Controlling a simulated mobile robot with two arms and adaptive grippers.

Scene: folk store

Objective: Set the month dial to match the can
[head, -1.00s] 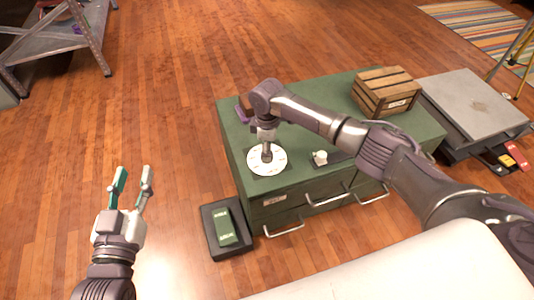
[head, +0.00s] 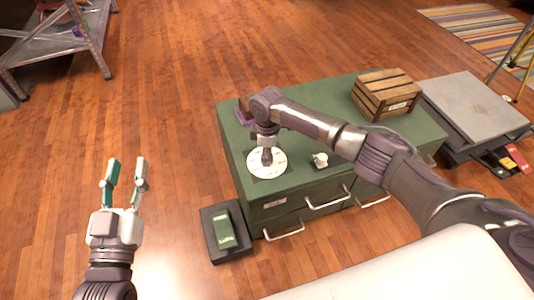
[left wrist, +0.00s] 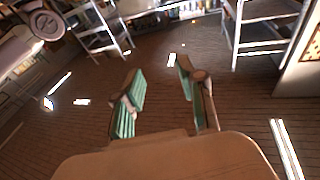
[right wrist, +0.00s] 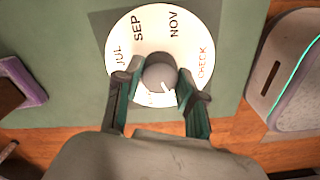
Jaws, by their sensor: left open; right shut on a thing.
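The white month dial (head: 281,160) lies flat near the front left corner of the green cabinet's top. In the right wrist view the dial (right wrist: 126,75) shows JUL, SEP, NOV and CHECK around its rim, and a round grey knob (right wrist: 160,71) at its middle. My right gripper (head: 267,160) points down over the dial and is shut on the knob; its fingers (right wrist: 158,88) hide the dial's lower part. My left gripper (head: 128,170) is open and empty above the floor, left of the cabinet. I cannot make out a can with a readable month.
A green block-like item (head: 223,228) sits in a dark tray (head: 240,252) on the floor beside the green cabinet (head: 300,110). A small white item (head: 320,160) stands right of the dial. A wooden crate (head: 385,93) stands at the cabinet's back right.

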